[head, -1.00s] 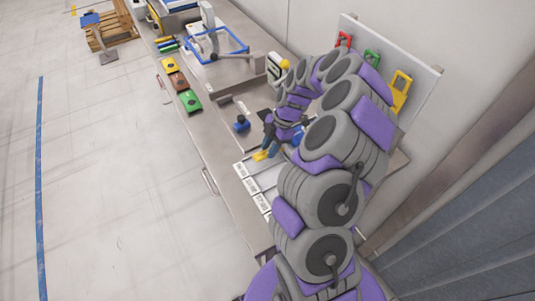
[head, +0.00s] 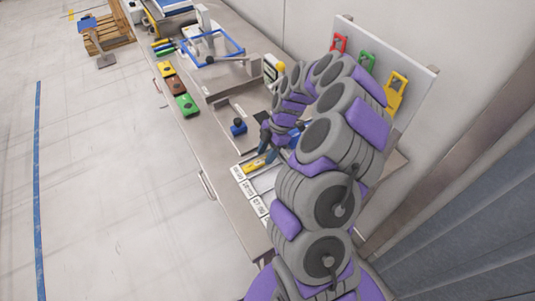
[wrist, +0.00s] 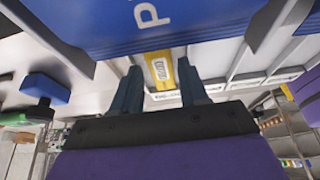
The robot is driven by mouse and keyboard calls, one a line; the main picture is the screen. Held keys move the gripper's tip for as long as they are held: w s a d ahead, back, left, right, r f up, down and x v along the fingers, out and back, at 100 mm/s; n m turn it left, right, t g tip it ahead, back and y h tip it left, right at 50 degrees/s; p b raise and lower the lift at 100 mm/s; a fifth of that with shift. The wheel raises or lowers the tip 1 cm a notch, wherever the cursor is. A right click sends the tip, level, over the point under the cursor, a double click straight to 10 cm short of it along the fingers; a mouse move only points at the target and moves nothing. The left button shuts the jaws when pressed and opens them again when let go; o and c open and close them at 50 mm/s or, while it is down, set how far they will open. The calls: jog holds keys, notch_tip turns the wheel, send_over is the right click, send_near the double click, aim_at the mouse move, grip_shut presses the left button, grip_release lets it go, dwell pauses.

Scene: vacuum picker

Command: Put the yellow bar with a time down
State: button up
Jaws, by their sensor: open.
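The yellow bar (head: 254,166) lies in the top slot of a white tray (head: 268,181) with printed labels along its left side. In the wrist view the yellow bar (wrist: 159,70) shows a white label with dark figures, too blurred to read. My gripper (head: 264,153) is just at the bar's right end in the head view. Its two blue fingers (wrist: 160,72) stand apart in the wrist view, with the bar seen between and beyond them. Whether they touch it cannot be told. A large blue surface with a white P covers the top of the wrist view.
A blue knob-like object (head: 238,127) stands beside the tray. Green (head: 187,105), brown (head: 176,85) and yellow (head: 165,69) blocks line the bench's left edge. A white board (head: 420,82) with red, green and yellow padlock-shaped pieces stands at the right.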

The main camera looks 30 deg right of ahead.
notch_tip(320, 180, up, 7)
notch_tip(320, 180, up, 9)
jog(key=m+p, duration=0.1)
send_over(256, 167)
jog(key=s+a+r+m+h, duration=0.1)
jog(key=s+a+r+m, duration=0.2)
jog(key=s+a+r, duration=0.45)
jog(key=s+a+m+h, duration=0.1)
jog(key=s+m, duration=0.6)
jog(key=s, duration=0.4)
jog(key=s+a+f+m+g+h, duration=0.1)
jog(key=s+a+m+h, duration=0.1)
jog(key=s+m, duration=0.5)
jog(key=shift+s+f+g+h, duration=0.3)
jog(key=shift+s, duration=2.35)
jog(key=shift+a, duration=0.5)
